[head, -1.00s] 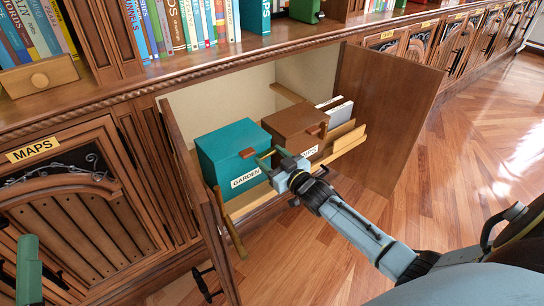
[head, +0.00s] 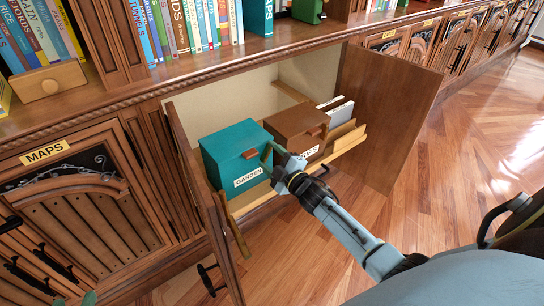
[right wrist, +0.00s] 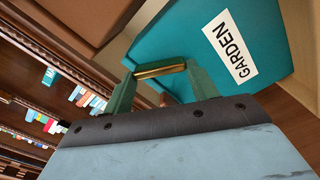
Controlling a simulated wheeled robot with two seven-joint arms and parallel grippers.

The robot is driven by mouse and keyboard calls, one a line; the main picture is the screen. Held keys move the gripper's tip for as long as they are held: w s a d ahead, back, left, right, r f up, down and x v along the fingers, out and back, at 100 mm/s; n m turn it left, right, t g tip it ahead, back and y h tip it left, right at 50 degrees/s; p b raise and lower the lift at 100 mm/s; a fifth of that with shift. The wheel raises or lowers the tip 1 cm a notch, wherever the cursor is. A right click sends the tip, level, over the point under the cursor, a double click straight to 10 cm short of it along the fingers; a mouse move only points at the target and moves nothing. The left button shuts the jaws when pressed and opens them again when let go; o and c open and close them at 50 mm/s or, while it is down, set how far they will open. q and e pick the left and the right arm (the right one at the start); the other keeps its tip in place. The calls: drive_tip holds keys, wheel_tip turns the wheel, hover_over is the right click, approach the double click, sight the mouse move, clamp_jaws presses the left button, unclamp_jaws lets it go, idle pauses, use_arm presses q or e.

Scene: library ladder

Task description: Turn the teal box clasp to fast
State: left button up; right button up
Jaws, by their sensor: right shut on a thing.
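The teal box (head: 228,144), labelled GARDEN, stands in the open cabinet, lid down. A reddish-brown tab (head: 250,153) shows on its front. My right gripper (head: 270,152) is at the front right of this box. In the right wrist view my right gripper (right wrist: 160,84) is shut on a short brass-coloured bar (right wrist: 160,68), which looks like the clasp, in front of the teal box (right wrist: 187,38). The fingers partly hide it, and its exact angle is hard to tell. Only a green tip of my left gripper (head: 88,298) shows at the bottom edge.
A brown box (head: 292,122) stands close to the right of the teal one, with pale files (head: 338,108) beyond. Open cabinet doors flank them, left (head: 200,180) and right (head: 385,115). Bookshelves run above. The wooden floor (head: 440,170) at right is clear.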

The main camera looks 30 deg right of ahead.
drive_tip(key=shift+a+n, duration=0.15)
drive_tip(key=shift+n, duration=0.75)
drive_tip(key=shift+a+n, duration=0.15)
drive_tip(key=shift+n, duration=0.95)
drive_tip(key=shift+n+b, duration=0.35)
drive_tip(key=shift+n, duration=0.45)
use_arm(q)
drive_tip(key=shift+w+d+r+t+h, duration=0.15)
drive_tip(key=shift+w+r+t, duration=0.05)
drive_tip(key=shift+r+t, duration=0.25)
drive_tip(key=shift+w+d+r+t+h, duration=0.1)
drive_tip(key=shift+w+d+r+t, duration=0.1)
drive_tip(key=shift+r+t, duration=0.25)
drive_tip(key=shift+w+d+r+t+h, duration=0.1)
drive_tip(key=shift+w+r+t+h, duration=0.15)
drive_tip(key=shift+r, duration=0.35)
use_arm(e)
drive_tip(key=shift+a+n, duration=0.1)
drive_tip(key=shift+n, duration=0.3)
drive_tip(key=o, duration=1)
